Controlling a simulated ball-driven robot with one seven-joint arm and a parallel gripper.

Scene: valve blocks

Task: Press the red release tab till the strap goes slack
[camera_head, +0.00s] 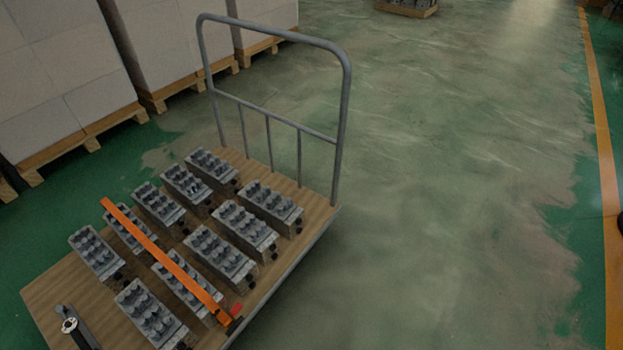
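An orange strap (160,255) runs diagonally across the valve blocks on the cart and looks straight. The red release tab (236,310) is a small red patch at the strap's lower right end, near the cart's edge. A small dark part (235,325) sits beside it; its details are too small to tell. Several grey valve blocks (243,227) stand in rows on the wooden cart deck (50,291). I cannot make out my gripper's fingers anywhere. A dark and grey piece with a pale round end (70,325) shows at the lower left; I cannot tell what it is.
The cart's grey tube handle (343,110) rises at the deck's far end. Wrapped pallet loads (60,75) stand at the upper left. Another pallet (408,8) lies at the far top. The green floor (450,200) right of the cart is clear, up to an orange line (605,160).

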